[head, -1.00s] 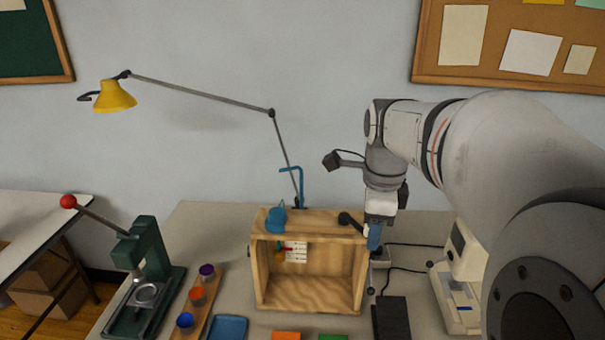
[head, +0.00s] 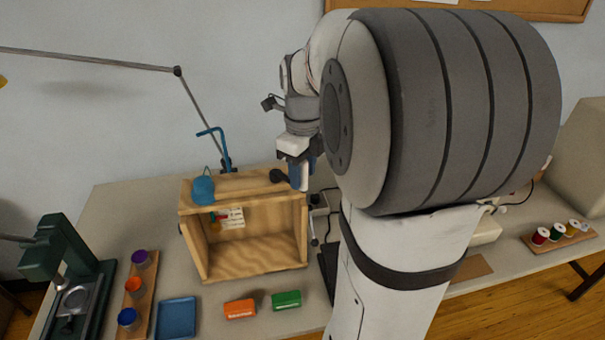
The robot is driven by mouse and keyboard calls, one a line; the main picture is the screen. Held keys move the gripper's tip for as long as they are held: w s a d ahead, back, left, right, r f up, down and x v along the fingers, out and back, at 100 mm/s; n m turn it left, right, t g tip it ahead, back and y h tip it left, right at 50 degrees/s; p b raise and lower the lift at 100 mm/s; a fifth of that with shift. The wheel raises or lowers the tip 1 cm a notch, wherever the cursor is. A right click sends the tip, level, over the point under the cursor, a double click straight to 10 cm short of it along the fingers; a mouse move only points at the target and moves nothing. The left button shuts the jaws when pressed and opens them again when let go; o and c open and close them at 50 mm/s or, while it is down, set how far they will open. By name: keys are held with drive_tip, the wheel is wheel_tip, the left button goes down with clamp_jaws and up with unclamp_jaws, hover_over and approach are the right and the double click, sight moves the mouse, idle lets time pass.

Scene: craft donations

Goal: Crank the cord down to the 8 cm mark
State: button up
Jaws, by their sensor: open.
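The open-fronted wooden box (head: 255,271) stands on the table. A white marked card (head: 232,217) is on its back wall, with a small red and green piece (head: 217,217) beside it; the marks are too small to read. My gripper (head: 300,182), with blue fingers, points down at the box's upper right corner. It is open; whether it touches anything is unclear. A small crank-like handle (head: 314,241) shows at the box's right side, and a black knob-like part (head: 278,176) is at the top right. The cord cannot be made out.
A blue object (head: 203,190) sits on the box top, with a blue clamp (head: 220,145) behind. A green press (head: 62,262), cups (head: 134,285), a blue tray (head: 176,317), an orange block (head: 240,309) and a green block (head: 286,300) stand around. Spools (head: 555,233) are at right.

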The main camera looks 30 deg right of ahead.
drive_tip(key=shift+f, duration=0.85)
drive_tip(key=shift+c, duration=0.5)
clamp_jaws()
